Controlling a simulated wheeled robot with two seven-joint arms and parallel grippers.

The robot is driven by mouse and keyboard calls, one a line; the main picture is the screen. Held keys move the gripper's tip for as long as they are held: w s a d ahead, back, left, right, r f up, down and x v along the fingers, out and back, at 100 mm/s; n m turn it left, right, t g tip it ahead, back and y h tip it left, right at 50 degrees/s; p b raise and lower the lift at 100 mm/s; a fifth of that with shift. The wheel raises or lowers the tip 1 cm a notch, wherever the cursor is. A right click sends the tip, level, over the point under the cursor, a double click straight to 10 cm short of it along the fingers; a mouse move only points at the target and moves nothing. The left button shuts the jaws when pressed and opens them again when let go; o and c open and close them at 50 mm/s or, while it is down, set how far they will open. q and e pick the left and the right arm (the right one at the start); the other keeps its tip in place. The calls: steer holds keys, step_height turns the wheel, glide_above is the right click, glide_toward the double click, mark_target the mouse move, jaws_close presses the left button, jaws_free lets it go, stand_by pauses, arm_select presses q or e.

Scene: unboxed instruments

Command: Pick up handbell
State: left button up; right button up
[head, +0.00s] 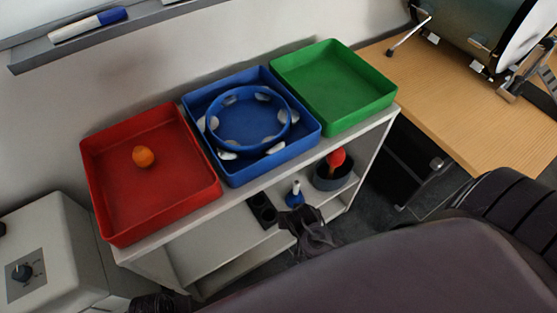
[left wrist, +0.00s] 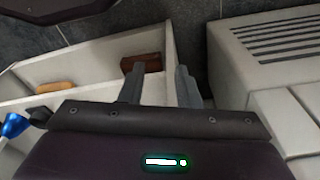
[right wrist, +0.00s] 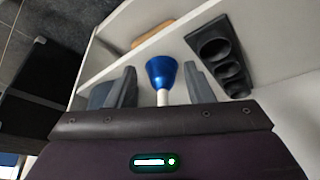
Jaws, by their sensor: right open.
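The handbell (head: 297,193) has a blue bell and a white handle. It is at the shelf below the trays, beside a black holder. In the right wrist view the handbell (right wrist: 162,73) shows between the two fingers of my right gripper (right wrist: 160,88), its white handle toward the palm. The right gripper is open; I cannot tell whether a finger touches the handle. In the head view my right gripper (head: 303,217) is just in front of the bell. My left gripper (left wrist: 160,84) is open and empty, low near the shelf's left end.
A red tray (head: 190,196) with an orange ball, a blue tray (head: 310,129) with a tambourine (head: 215,121) and an empty green tray (head: 385,98) stand on top. Beside the bell are the black holder (right wrist: 237,87) and a dark bowl (head: 333,182) with a red-headed item. A drum stands upper right.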

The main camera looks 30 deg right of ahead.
mark_target(297, 187)
steer(key=w+d, duration=0.1)
steer(key=w, duration=0.2)
steer(key=w+d+b, duration=0.1)
steer(key=w+d, duration=0.1)
steer(key=w, duration=0.1)
steer(key=w+d+b, duration=0.1)
steer(key=w+d, duration=0.1)
steer(key=w, duration=0.1)
steer(key=shift+w+d, duration=0.15)
steer(key=shift+w, duration=0.15)
steer(key=x, duration=0.3)
steer(key=shift+w+d+r+b, duration=0.1)
steer(key=shift+b, duration=0.3)
arm_select(q)
step_height(297, 187, up, 10)
steer(key=d, duration=0.1)
steer(key=shift+s, duration=0.45)
arm_select(e)
jaws_close()
